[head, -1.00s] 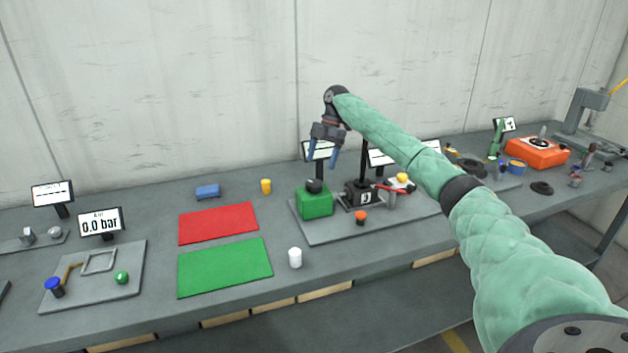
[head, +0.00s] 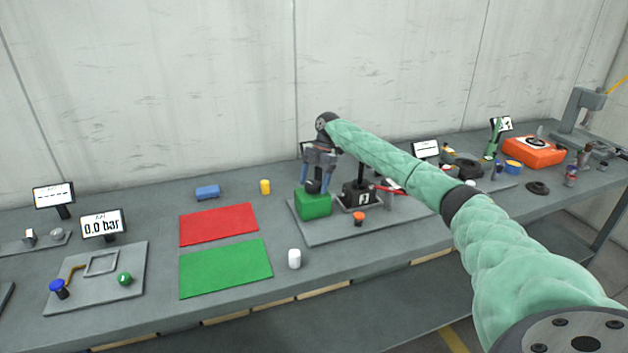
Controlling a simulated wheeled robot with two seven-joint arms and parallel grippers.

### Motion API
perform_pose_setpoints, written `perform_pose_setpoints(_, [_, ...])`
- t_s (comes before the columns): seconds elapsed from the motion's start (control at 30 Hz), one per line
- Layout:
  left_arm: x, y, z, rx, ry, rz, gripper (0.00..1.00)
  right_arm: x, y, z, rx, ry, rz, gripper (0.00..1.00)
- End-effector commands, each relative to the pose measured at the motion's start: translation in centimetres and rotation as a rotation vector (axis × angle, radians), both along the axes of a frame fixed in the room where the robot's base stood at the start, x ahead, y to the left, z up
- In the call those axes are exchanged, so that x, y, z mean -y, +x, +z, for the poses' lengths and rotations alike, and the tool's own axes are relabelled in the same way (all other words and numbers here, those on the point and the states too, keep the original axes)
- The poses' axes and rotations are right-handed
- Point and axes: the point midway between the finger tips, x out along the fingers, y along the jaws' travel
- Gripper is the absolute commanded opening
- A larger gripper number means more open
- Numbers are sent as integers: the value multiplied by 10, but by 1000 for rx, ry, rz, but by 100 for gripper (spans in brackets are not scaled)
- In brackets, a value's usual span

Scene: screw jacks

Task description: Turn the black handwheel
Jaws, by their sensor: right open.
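The black handwheel (head: 313,187) sits on top of a green box (head: 314,205) on a grey baseplate (head: 325,235), right of the mats. My right gripper (head: 317,188) points down over it, with its two blue fingers apart, one on each side of the handwheel. I cannot tell whether the fingers touch it. My left gripper is not in view.
A black block (head: 357,194) with a red lever stands just right of the green box, with an orange knob (head: 359,217) in front. A white cylinder (head: 294,258) stands near the front edge. Red (head: 217,224) and green (head: 226,268) mats lie left.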

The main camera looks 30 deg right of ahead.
Motion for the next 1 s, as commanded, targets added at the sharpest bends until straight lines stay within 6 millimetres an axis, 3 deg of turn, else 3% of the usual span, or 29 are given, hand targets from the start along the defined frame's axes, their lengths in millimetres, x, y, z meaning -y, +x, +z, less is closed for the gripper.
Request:
perform_pose_setpoints(0.17, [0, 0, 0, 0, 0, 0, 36, 0, 0, 0, 0, 0, 0, 75])
perform_pose_setpoints(0.4, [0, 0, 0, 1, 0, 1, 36, 0, 0, 0, 0, 0, 0, 30])
perform_pose_setpoints(0.77, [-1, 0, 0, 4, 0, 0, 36, 0, 0, 1, 1, 1, -50, 30])
perform_pose_setpoints(1.0, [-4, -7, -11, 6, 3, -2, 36, 0, -2, 1, 1, 1, -201, 30])
